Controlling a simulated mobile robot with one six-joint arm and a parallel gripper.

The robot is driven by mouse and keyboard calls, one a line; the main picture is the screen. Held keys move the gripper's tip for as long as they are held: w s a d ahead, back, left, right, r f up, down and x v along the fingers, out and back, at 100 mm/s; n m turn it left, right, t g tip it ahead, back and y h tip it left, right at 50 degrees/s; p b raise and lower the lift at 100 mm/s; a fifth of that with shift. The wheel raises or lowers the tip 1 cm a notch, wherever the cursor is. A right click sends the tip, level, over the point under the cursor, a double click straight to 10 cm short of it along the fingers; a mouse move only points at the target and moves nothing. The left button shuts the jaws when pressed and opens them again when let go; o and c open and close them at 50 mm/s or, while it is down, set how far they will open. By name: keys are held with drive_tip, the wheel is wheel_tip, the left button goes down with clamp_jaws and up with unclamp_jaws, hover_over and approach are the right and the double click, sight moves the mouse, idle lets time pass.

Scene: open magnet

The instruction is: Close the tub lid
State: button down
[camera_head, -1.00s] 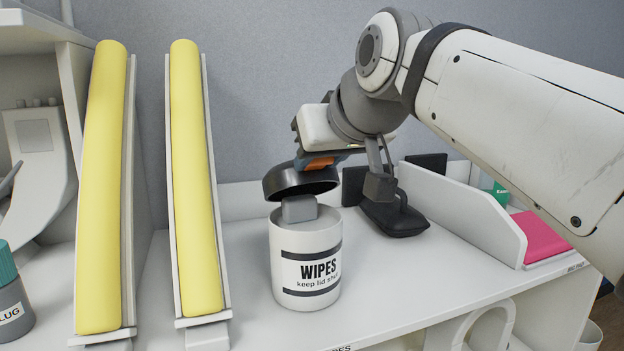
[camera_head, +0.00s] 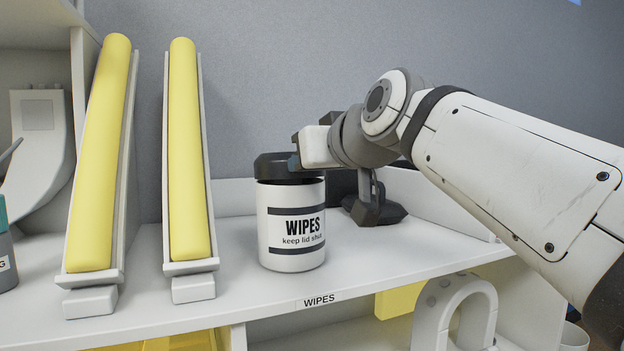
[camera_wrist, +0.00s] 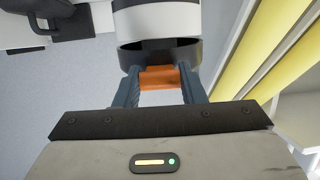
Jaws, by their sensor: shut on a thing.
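The white tub (camera_head: 291,228) labelled WIPES stands upright on the shelf in the head view, and its white side shows at the top of the wrist view (camera_wrist: 155,18). Its black lid (camera_head: 277,167) lies over the tub mouth, nearly level. I cannot tell whether it is fully seated. My gripper (camera_head: 297,160) is at the lid's right side. In the wrist view, my gripper (camera_wrist: 158,74) has its two fingers on either side of an orange tab (camera_wrist: 158,79) at the edge of the black lid (camera_wrist: 158,54). The tub's inside is hidden.
Two yellow padded troughs (camera_head: 188,150) lean upright left of the tub. A dark object (camera_head: 374,209) stands behind and right of the tub, partly hidden by my arm. The white shelf (camera_head: 390,255) is clear at the front right, with its edge below the tub.

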drive_tip(key=shift+s+d+f+b, duration=0.1)
drive_tip(key=shift+f+b, duration=0.45)
drive_tip(key=shift+f, duration=0.55)
drive_tip(key=c, duration=1.1)
unclamp_jaws()
drive_tip(key=shift+o, duration=0.9)
drive_tip(key=shift+r, duration=0.2)
wheel_tip(320, 180, up, 10)
drive_tip(key=p, duration=0.4)
drive_tip(key=shift+p, duration=0.3)
drive_tip(key=shift+f, duration=0.1)
